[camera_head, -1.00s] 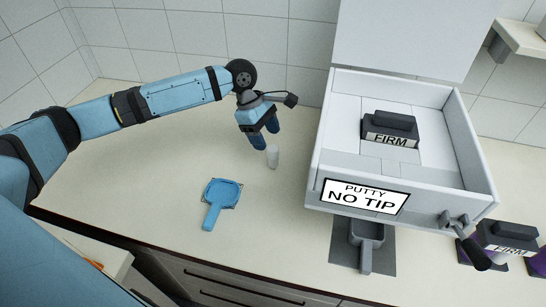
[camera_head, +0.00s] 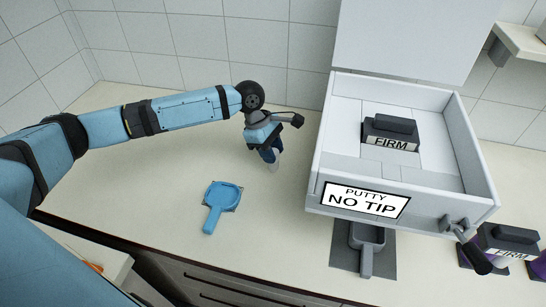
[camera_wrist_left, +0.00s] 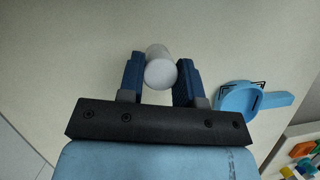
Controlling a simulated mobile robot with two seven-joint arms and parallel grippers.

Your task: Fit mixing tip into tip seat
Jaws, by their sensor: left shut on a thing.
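My left gripper (camera_head: 271,155) is shut on the mixing tip, which is partly hidden by the fingers in the head view. The putty machine (camera_head: 320,175) is a white open-topped box with a "PUTTY NO TIP" sign (camera_head: 364,199). A grey fitting (camera_head: 455,222) sticks out at its front right; I cannot tell whether it is the tip seat. My right gripper is not in view.
A blue scoop-like tray (camera_head: 222,196) lies on the counter and also shows in the wrist view (camera_wrist_left: 240,97). A grey tray (camera_head: 366,240) sits below the machine. "FIRM" blocks (camera_head: 390,133) stand in the box and at right (camera_head: 507,240).

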